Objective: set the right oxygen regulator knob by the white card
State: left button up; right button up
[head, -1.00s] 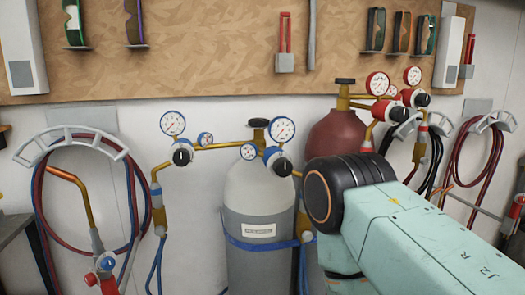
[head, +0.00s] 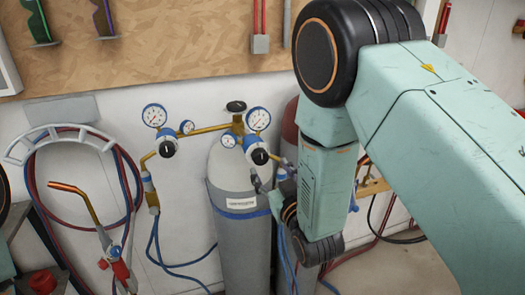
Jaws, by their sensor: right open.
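The grey oxygen cylinder (head: 244,255) stands against the wall with two blue-trimmed regulators on a brass manifold. The right oxygen regulator knob (head: 260,156) is black with a light mark and sits below a white gauge (head: 258,119). The left regulator knob (head: 167,148) is similar. A small white card (head: 242,202) with print too small to read is on the cylinder. My right gripper (head: 268,174) is open just below and right of the right knob, seemingly apart from it. My left gripper is out of view.
A dark red cylinder (head: 290,125) stands behind my right arm, mostly hidden. A torch (head: 88,210) and coiled red and blue hoses (head: 128,170) hang at the left. Blue hoses (head: 155,235) hang under the left regulator.

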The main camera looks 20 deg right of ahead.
aim_at(262, 159)
jog(key=w, duration=0.7)
jog(key=shift+a+f, duration=0.1)
jog(key=shift+f, duration=0.05)
jog(key=shift+w+a, duration=0.1)
jog(key=c, duration=1.2)
